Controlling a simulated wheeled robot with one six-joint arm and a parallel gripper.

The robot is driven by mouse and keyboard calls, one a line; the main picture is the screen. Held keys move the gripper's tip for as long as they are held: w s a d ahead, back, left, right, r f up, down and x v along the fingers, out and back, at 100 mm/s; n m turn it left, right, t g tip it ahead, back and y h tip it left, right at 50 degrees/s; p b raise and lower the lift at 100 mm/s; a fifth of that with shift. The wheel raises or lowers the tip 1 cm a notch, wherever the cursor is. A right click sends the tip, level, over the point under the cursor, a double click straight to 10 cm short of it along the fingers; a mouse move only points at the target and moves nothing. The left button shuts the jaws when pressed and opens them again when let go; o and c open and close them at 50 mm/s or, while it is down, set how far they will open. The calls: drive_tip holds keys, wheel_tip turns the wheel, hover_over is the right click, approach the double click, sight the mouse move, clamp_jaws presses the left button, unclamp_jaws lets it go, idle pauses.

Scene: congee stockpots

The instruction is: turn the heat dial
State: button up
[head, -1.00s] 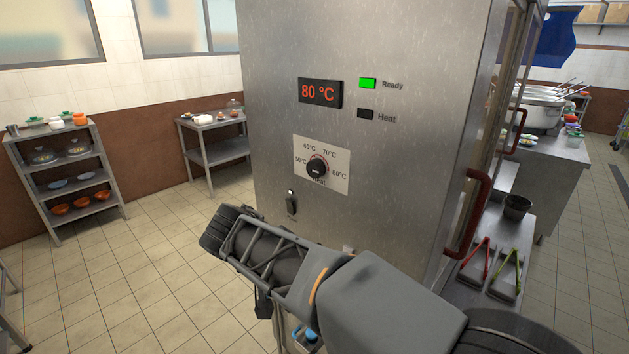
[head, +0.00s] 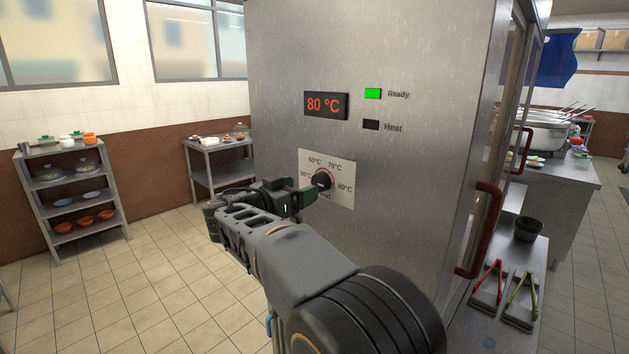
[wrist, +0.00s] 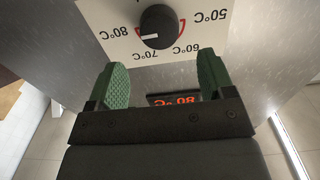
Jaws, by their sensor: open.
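The heat dial (head: 323,180) is a round black knob on a white scale plate (head: 341,194) on the front of the steel cabinet. The scale reads 50 to 80 °C. In the wrist view the dial (wrist: 158,27) appears upside down, its white pointer line toward the 80 °C side. My gripper (head: 309,190) is just left of the dial in the head view. In the wrist view its green fingers (wrist: 162,83) are open and empty, apart from the knob. The display (head: 326,104) reads 80 °C.
The green Ready light (head: 373,93) is lit and the Heat light (head: 371,125) is dark. A red door handle (head: 481,229) sticks out on the right side. Tongs (head: 521,301) lie on a lower counter. Shelves stand at left, with clear floor between.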

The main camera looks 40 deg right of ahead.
sight(317, 182)
drive_tip(key=shift+w+d+p, duration=0.15)
drive_tip(key=shift+w+d, duration=0.05)
drive_tip(key=shift+d, duration=0.8)
drive_tip(key=shift+w+d+p, duration=0.15)
drive_tip(key=shift+d+p, duration=0.05)
drive_tip(key=shift+d, duration=0.75)
drive_tip(key=shift+w+d+p, duration=0.15)
drive_tip(key=shift+w+d, duration=0.05)
drive_tip(key=shift+d, duration=0.8)
drive_tip(key=c, duration=0.9)
